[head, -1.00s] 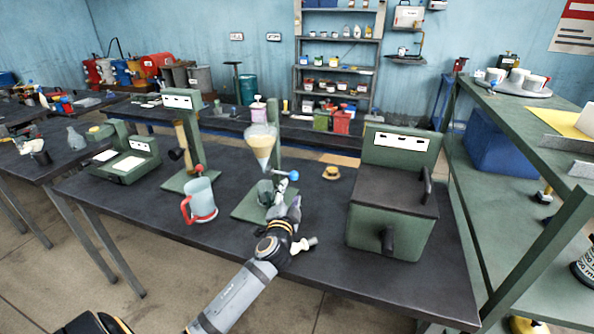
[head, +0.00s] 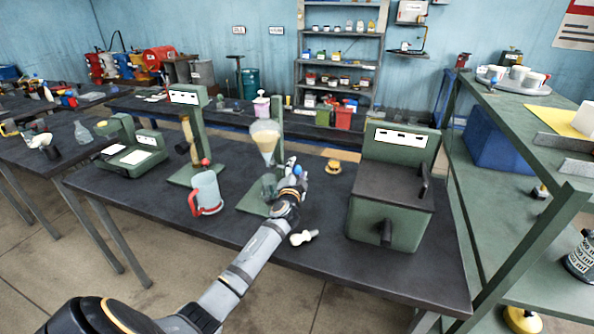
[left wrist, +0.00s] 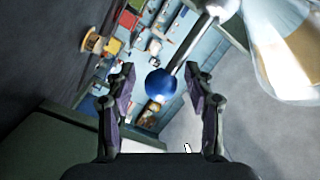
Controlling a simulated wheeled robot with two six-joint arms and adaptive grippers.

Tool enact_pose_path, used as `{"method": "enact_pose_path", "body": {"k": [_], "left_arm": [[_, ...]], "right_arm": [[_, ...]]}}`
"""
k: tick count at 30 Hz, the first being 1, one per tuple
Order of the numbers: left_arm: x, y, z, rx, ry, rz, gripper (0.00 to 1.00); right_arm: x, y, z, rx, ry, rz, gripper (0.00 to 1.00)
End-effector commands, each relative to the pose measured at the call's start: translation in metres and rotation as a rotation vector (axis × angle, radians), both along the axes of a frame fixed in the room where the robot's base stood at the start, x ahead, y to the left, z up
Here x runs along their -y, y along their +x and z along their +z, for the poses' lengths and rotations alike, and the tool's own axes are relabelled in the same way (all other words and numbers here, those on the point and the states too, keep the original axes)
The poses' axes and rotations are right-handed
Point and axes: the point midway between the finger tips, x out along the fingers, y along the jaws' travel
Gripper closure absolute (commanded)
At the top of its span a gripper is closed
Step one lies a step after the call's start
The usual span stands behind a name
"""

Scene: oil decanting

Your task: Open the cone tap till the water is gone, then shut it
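The glass cone (head: 266,141) hangs on a green stand with pale yellowish liquid inside. A glass beaker (head: 268,186) stands below it, partly hidden by my left gripper. The tap lever is a metal rod ending in a blue ball (left wrist: 161,85). In the left wrist view the rod runs up toward the cone (left wrist: 285,50), seen at upper right. My left gripper (left wrist: 160,88) is open, with one finger on each side of the ball and gaps visible. In the head view my left gripper (head: 291,178) is at the tap beside the cone. My right gripper is not in view.
A jug with a red handle (head: 206,192) stands left of the cone stand. A white stopper-like piece (head: 303,237) lies near the table's front. The dark table's front left is clear.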

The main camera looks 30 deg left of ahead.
Motion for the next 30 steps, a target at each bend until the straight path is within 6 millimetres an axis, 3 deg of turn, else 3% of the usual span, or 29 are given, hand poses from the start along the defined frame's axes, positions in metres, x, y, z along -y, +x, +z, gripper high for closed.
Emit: {"method": "enact_pose_path", "body": {"k": [1, 12, 23, 30], "left_arm": [[0.000, 0.000, 0.000, 0.000, 0.000, 0.000, 0.52], [0.000, 0.000, 0.000, 0.000, 0.000, 0.000, 1.00], [-0.001, -0.002, -0.001, -0.002, 0.001, -0.008, 1.00], [0.000, -0.010, 0.001, -0.006, 0.003, -0.099, 1.00]], "right_arm": [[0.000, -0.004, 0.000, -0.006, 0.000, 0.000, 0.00], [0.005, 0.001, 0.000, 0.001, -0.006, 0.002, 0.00], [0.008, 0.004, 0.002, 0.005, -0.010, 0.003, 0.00], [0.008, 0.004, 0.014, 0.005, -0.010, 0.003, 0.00]]}}
